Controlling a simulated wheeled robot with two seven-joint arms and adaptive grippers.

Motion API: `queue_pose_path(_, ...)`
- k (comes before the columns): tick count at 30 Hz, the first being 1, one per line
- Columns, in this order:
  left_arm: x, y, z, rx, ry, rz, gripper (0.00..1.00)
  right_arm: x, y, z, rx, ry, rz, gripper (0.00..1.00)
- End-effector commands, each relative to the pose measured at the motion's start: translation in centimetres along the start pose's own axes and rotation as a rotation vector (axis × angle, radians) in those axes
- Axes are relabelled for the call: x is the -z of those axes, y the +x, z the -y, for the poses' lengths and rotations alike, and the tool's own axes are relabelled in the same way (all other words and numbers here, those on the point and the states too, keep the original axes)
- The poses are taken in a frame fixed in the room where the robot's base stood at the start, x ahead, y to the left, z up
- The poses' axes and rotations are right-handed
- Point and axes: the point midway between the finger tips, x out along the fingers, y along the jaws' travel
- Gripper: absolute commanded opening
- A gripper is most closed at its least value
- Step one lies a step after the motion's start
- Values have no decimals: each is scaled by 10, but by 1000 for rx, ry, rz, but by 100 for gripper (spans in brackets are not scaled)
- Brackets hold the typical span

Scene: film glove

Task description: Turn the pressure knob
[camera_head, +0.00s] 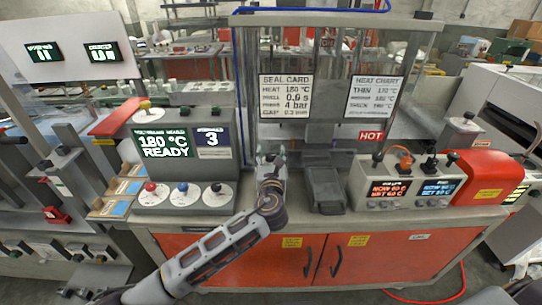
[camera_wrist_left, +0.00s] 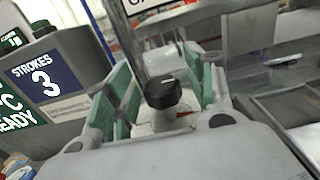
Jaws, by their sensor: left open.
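My left gripper (camera_head: 270,158) is in front of the sealing press at the middle of the bench. In the left wrist view its green-padded fingers (camera_wrist_left: 160,98) are open and apart. A black knob (camera_wrist_left: 163,92) with a white mark on top stands between them on a pale base with a bit of red. I cannot tell whether the pads touch it, and no label naming it as the pressure knob is legible. In the head view the gripper hides this knob. My right gripper is not in view.
A left console reads 180 °C READY (camera_head: 166,144) and strokes 3 (camera_head: 212,142); it carries red, blue and black knobs (camera_head: 216,188). A grey pedal-like block (camera_head: 325,190) stands right of the gripper. A control box (camera_head: 408,188) with several knobs and a HOT sign (camera_head: 370,135) are further right.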

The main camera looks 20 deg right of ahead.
Motion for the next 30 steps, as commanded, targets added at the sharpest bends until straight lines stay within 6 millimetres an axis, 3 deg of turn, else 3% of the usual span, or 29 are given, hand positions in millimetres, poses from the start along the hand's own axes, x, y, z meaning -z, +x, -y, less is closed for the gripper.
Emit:
queue_pose_path(5, 0, 0, 0, 0, 0, 0, 54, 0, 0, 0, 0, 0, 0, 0)
queue_pose_path(16, 0, 0, 0, 0, 0, 0, 8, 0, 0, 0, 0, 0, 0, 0)
queue_pose_path(30, 0, 0, -1, 47, 1, -2, 8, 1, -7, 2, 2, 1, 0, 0)
